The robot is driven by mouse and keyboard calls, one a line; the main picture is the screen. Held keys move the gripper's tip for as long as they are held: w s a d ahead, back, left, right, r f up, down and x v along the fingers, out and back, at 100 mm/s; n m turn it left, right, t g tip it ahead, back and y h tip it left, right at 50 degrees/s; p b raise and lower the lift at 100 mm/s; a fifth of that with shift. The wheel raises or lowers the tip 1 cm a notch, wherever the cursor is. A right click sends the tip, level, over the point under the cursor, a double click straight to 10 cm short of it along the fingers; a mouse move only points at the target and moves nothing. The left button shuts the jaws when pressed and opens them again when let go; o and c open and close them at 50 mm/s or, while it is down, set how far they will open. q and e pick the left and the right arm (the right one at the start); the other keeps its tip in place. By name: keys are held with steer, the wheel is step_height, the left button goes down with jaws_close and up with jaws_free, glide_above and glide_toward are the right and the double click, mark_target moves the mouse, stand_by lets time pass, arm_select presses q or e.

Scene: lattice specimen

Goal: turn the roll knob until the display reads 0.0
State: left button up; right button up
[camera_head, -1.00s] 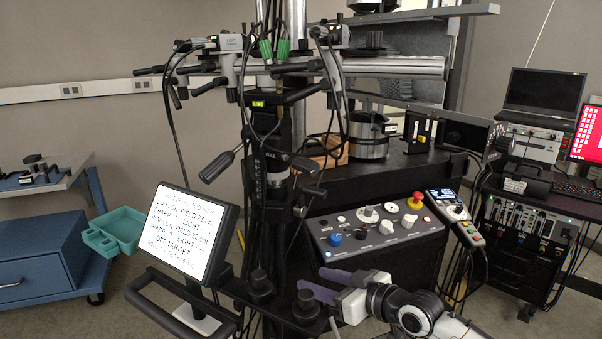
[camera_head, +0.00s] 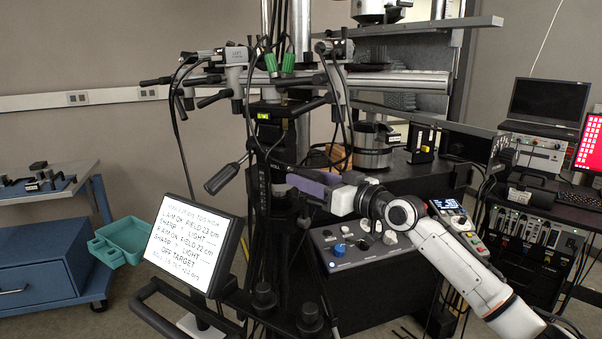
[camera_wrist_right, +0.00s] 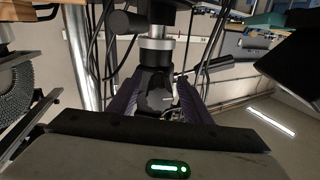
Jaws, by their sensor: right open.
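My right gripper (camera_head: 302,184) reaches in from the right in the head view, its purple fingers pointing left at the dark column. In the right wrist view its fingers are open, one on each side of a black knob (camera_wrist_right: 157,92) below a silver collar (camera_wrist_right: 156,44). This looks like the roll knob; I cannot tell whether the fingers touch it. In the head view the gripper partly hides that spot. A small lit yellow-green display (camera_head: 264,116) sits higher on the column; its reading is too small to make out. My left gripper is not in view.
A control panel (camera_head: 345,248) with several knobs lies under my right arm. Cables and black-handled levers (camera_head: 226,178) hang close around the column. A blue cart (camera_head: 45,245) stands far left.

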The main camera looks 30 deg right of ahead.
steer(key=shift+x, duration=1.25)
steer(key=shift+c, duration=0.4)
steer(key=c, duration=1)
steer(key=shift+m, duration=0.4)
steer(key=m+p, duration=0.1)
steer(key=m, duration=0.2)
steer(key=shift+a, duration=0.1)
steer(key=shift+m+y+p, duration=0.3)
steer(key=shift+m+p, duration=0.45)
steer(key=shift+m, duration=1.55)
